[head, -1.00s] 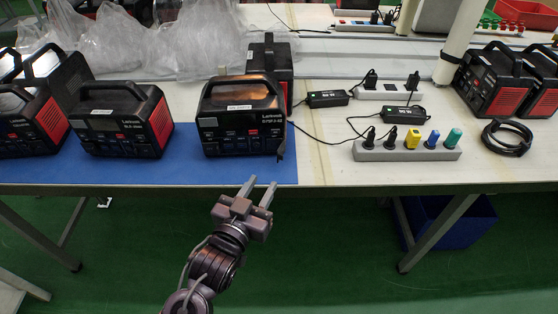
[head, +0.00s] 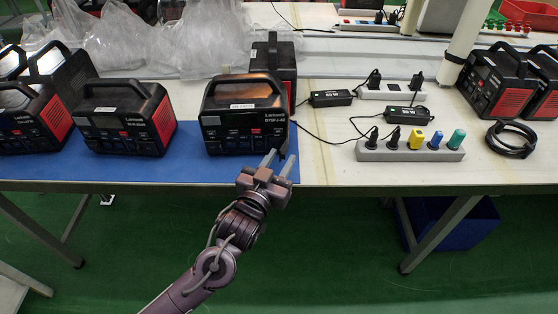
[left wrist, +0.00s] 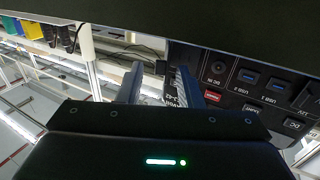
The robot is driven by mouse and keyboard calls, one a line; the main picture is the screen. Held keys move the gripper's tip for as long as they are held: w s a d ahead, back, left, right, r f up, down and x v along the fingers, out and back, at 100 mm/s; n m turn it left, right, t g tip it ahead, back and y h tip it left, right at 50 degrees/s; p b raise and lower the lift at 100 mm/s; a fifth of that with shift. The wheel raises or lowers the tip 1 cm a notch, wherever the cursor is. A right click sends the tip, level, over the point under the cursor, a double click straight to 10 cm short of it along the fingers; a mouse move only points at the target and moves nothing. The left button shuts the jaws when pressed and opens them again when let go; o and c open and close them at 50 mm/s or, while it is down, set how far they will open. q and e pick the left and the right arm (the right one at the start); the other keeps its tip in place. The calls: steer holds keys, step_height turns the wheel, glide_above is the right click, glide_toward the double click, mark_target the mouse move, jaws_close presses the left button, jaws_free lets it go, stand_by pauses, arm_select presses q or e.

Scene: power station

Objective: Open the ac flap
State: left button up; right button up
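The black power station (head: 240,132) nearest my left arm stands on the blue mat (head: 60,172), its front panel facing me. My left gripper (head: 279,160) is in front of its lower right corner, with its two fingers apart and nothing between them. In the left wrist view the open fingers (left wrist: 157,84) are beside the front panel (left wrist: 245,85), which shows USB and DC ports and a red button (left wrist: 212,96). I cannot make out the ac flap; the fingers and gripper body hide part of the panel. My right gripper is not in view.
Another power station (head: 125,120) stands to the left, and one (head: 272,60) stands behind. A power strip (head: 408,150) with several plugs and black adapters (head: 392,115) lie to the right. The table's front edge (head: 350,190) is below the panel.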

arm_select(q)
jaws_close()
steer(key=shift+s+d+n+t+y, duration=0.1)
steer(key=shift+d+n+t+y, duration=0.35)
steer(key=shift+y, duration=0.35)
steer(key=shift+d+r+n+y, duration=0.1)
steer(key=shift+n+y, duration=0.3)
steer(key=shift+n, duration=0.05)
steer(key=n+y, duration=0.1)
steer(key=d+n+y+p, duration=0.1)
steer(key=y, duration=0.1)
steer(key=shift+d+t, duration=0.1)
steer(key=shift+t, duration=0.25)
steer(key=shift+d+n+y, duration=0.15)
steer(key=shift+n+y, duration=0.15)
steer(key=shift+y, duration=0.2)
steer(key=shift+d+y, duration=0.15)
steer(key=shift+y, duration=0.35)
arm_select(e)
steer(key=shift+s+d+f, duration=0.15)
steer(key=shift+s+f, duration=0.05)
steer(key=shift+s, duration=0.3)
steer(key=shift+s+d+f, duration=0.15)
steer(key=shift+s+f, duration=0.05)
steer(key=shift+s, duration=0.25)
arm_select(q)
steer(key=shift+o, duration=0.2)
jaws_free()
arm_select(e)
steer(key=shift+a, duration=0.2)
